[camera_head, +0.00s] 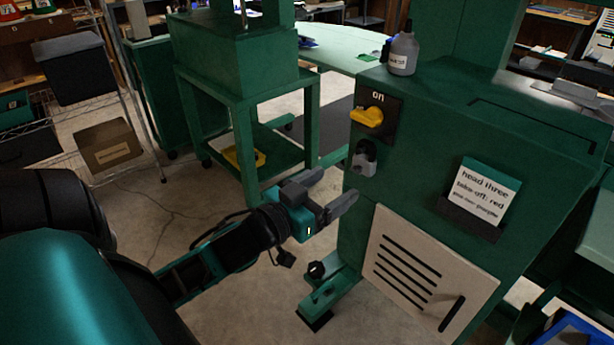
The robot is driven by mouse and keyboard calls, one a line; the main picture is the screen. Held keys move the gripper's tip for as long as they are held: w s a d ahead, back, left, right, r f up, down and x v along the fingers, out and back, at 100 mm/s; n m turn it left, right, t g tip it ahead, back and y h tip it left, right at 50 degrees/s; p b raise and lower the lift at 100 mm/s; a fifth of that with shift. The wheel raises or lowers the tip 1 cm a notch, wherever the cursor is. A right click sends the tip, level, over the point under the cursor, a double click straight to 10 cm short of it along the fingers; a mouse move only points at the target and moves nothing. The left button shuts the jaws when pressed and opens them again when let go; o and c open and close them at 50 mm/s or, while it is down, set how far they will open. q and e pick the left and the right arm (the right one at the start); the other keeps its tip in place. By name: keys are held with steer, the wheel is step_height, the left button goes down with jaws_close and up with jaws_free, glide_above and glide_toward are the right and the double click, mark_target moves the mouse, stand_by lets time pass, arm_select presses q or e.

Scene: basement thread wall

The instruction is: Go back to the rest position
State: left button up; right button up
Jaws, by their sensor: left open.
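My left gripper (334,195) comes in from the left on my black and teal arm. Its fingers are apart, with nothing seen between them. It is in front of the left side of a green machine cabinet (450,130), below a yellow rotary switch (368,117) set beside the word "on". A grey knob (364,160) sits under the yellow switch, just above and right of the fingertips. I cannot tell whether the fingers touch the cabinet. My right gripper is not in view.
A card (484,192) stands in a holder on the cabinet, above a pale slotted panel (430,270). A grey bottle (403,52) stands on top. A green stand (245,90) is behind my gripper. A wire shelf (90,100) is at left. Concrete floor shows between them.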

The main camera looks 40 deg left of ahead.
arm_select(q)
steer(key=shift+s+a, duration=0.2)
steer(key=shift+s, duration=2.45)
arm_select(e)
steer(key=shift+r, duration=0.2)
arm_select(q)
steer(key=shift+p, duration=0.3)
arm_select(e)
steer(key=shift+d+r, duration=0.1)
arm_select(q)
steer(key=s+d+f+m+g+p, duration=0.1)
steer(key=s+d+f+g+p, duration=0.1)
steer(key=d+f, duration=0.4)
steer(key=s+d+f+g+h+p, duration=0.1)
steer(key=s+d+f+g+p, duration=0.2)
steer(key=d+f+g+p, duration=0.2)
step_height(320, 180, down, 2)
steer(key=shift+d+f+m+p, duration=0.2)
steer(key=shift+d+m+p, duration=0.25)
steer(key=shift+d, duration=0.8)
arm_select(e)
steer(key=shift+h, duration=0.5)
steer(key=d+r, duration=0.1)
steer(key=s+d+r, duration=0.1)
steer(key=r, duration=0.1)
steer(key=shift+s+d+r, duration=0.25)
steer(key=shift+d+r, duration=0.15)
